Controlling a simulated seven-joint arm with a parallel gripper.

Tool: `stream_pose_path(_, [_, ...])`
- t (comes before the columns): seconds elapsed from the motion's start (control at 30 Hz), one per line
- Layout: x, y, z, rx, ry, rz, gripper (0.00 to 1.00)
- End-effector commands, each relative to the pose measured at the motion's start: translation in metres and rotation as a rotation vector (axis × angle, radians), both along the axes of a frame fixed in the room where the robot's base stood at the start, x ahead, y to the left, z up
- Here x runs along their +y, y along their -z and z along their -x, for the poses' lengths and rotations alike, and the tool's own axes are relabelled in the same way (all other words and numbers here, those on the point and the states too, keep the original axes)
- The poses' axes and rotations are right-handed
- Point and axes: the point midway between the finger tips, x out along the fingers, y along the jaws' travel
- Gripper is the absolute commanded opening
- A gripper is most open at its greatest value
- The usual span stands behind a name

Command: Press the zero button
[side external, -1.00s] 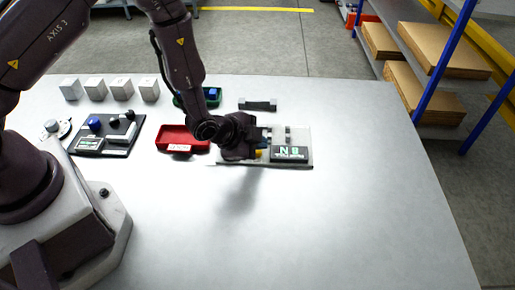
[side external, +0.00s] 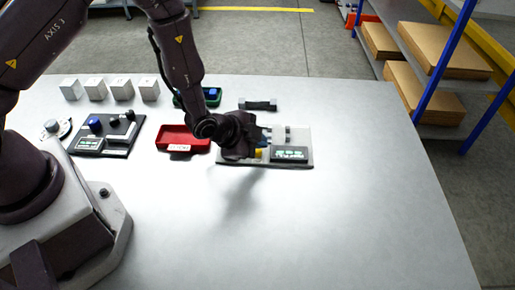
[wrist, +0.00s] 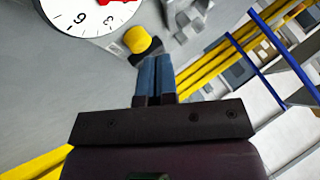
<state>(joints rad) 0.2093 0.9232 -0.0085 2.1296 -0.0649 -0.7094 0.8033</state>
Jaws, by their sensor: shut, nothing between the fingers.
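A yellow button (wrist: 138,39) on a black base shows in the wrist view, just beyond and left of my fingertips. I cannot read any label on it. It also shows in the side view as a small yellow spot (side external: 259,153) on a grey panel (side external: 305,135), partly hidden by my gripper. My gripper (wrist: 155,60) is shut with its blue fingers together and empty. In the side view it is over the panel's left part. Whether the fingertips touch the button cannot be told. A white dial (wrist: 68,22) with a red pointer lies left of the button.
The panel's dark display (side external: 290,153) shows small light text. A red tray (side external: 183,140) stands left of my gripper. A black control panel (side external: 108,135) and several pale cubes (side external: 96,90) are farther left. The table's front right is clear.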

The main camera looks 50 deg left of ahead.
Motion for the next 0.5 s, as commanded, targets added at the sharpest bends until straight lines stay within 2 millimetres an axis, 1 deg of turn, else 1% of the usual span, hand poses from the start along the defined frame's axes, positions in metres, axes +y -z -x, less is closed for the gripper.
stream_pose_path(0.13, [-0.0003,-0.0076,-0.0002,-0.003,0.001,0.0,0.0])
stream_pose_path(0.43, [-0.0002,-0.0084,-0.0002,-0.002,0.001,0.001,0.0])
stream_pose_path(0.5, [-0.0004,-0.0114,-0.0004,-0.003,0.001,0.001,0.0])
